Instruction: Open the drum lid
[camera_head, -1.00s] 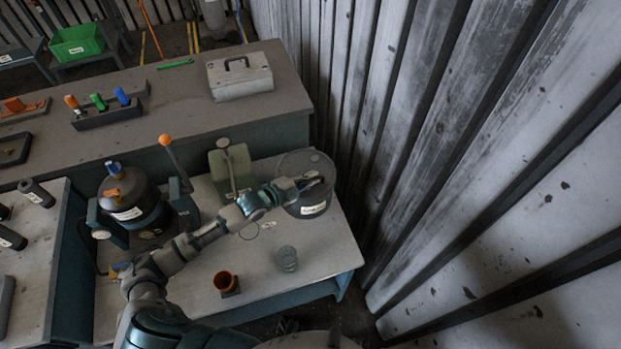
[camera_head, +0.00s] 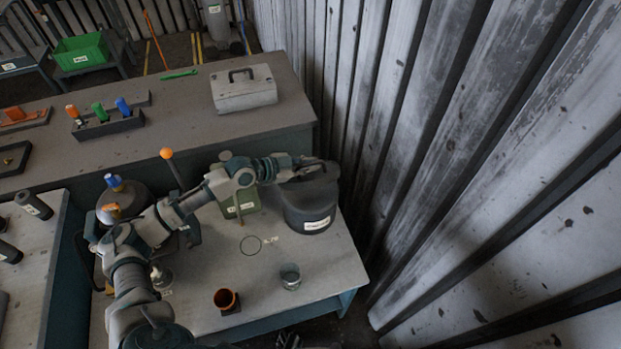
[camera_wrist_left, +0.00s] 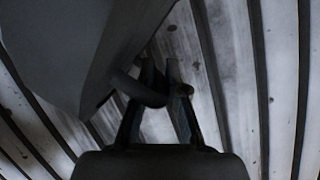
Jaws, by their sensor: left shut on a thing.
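The grey drum (camera_head: 308,212) with a white label stands at the back right of the near table. Its dark lid (camera_head: 326,172) shows at the drum's top and appears raised and tilted, partly hidden by my gripper. My left gripper (camera_head: 304,169) reaches over the green can to the lid. In the wrist view, my left gripper (camera_wrist_left: 166,70) is shut on the lid's curved handle (camera_wrist_left: 138,88), and a large grey surface of the lid (camera_wrist_left: 65,40) fills the upper left. My right gripper is not in view.
A green can (camera_head: 240,203) stands left of the drum, under my arm. An orange cup (camera_head: 226,300) and a clear glass (camera_head: 290,276) stand at the table's front. A corrugated wall (camera_head: 430,150) rises close on the right. A lever with an orange ball (camera_head: 167,153) stands behind my arm.

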